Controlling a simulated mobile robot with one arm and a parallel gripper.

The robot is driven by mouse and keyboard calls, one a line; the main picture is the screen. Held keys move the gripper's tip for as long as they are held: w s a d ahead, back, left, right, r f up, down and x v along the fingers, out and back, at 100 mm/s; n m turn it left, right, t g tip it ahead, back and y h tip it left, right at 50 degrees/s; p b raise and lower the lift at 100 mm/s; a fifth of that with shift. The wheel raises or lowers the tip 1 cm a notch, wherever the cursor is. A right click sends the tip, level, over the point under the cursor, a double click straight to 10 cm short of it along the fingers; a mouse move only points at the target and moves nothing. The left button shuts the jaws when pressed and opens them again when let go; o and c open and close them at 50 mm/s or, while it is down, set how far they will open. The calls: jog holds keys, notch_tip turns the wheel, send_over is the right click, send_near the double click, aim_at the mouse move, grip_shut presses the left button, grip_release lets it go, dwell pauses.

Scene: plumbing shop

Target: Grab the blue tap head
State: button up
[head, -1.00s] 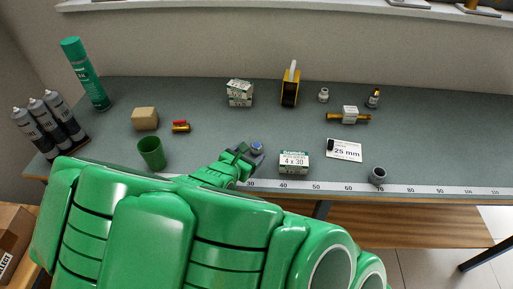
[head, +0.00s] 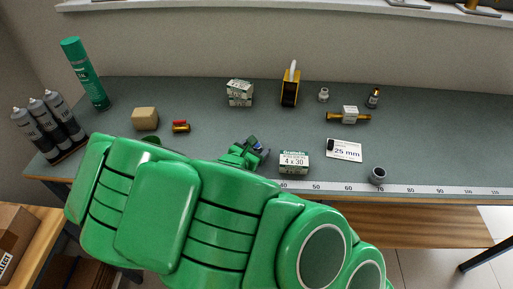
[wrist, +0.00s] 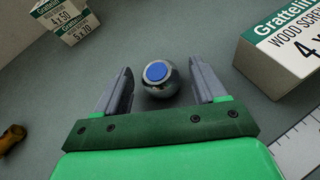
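The blue tap head (wrist: 157,73), a round metal piece with a flat blue disc on top, stands on the grey bench in the wrist view. My gripper (wrist: 160,78) is open, with one finger on each side of it. A gap shows between each finger and the tap head, so neither side appears to be gripping it. In the head view my gripper (head: 257,148) is low over the bench, and the tap head is mostly hidden among the fingers.
A screw box (head: 293,162) stands close to the right of my gripper. Stacked small boxes (head: 240,93) stand farther back. A brass valve with a red handle (head: 181,127) and a tan block (head: 145,118) lie to the left. A ruler strip (head: 400,188) runs along the front edge.

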aim_at(255, 148)
jog(key=c, duration=1)
jog(key=shift+o, duration=0.2)
jog(key=shift+r, duration=0.15)
notch_tip(255, 148, up, 10)
